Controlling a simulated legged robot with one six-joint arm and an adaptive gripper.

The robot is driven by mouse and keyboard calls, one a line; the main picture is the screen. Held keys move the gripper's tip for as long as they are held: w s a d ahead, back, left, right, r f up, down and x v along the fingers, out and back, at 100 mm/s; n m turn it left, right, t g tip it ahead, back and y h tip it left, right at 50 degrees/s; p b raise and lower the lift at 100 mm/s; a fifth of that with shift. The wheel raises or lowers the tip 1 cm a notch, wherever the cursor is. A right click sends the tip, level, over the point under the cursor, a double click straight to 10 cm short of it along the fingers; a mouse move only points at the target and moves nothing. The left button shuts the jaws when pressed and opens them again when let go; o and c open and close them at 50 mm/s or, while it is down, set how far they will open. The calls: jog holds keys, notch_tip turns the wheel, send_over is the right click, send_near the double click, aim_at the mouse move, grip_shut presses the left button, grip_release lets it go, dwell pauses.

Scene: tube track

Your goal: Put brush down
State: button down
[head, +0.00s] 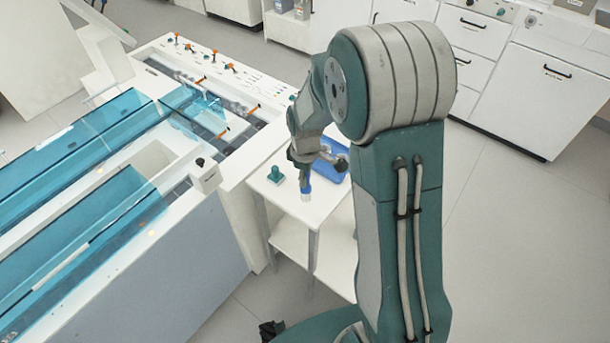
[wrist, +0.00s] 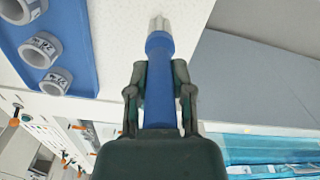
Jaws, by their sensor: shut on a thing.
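The brush (wrist: 160,55) has a blue handle and a pale tip. In the wrist view my gripper (wrist: 160,75) is shut on its handle, with one dark finger on each side, and the tip points away from the palm. In the head view the brush (head: 305,185) hangs roughly upright, tip down, below my gripper (head: 303,162). It is over the small white side table (head: 300,210); I cannot tell whether the tip touches the top.
A blue tray (head: 328,172) stands on the table, partly hidden by my arm; several grey rings lie in it in the wrist view. A small green object (head: 275,175) stands left of the brush. The tube track (head: 150,160) with blue clear covers is at left.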

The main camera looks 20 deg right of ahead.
jog(key=c, duration=0.5)
grip_release()
jog(key=shift+f, duration=0.1)
notch_tip(320, 180, up, 11)
jog(key=shift+f, duration=0.1)
notch_tip(320, 180, up, 2)
jog(key=shift+s, duration=0.15)
jog(key=s+r+m+t, duration=0.2)
jog(key=s+r+m, duration=0.3)
jog(key=s, duration=0.5)
jog(key=s+r+m+t, duration=0.3)
jog(key=s+r+m, duration=0.2)
jog(key=s, duration=0.6)
jog(key=shift+r+t, duration=0.3)
jog(key=shift+r, duration=0.15)
jog(key=shift+w, duration=0.1)
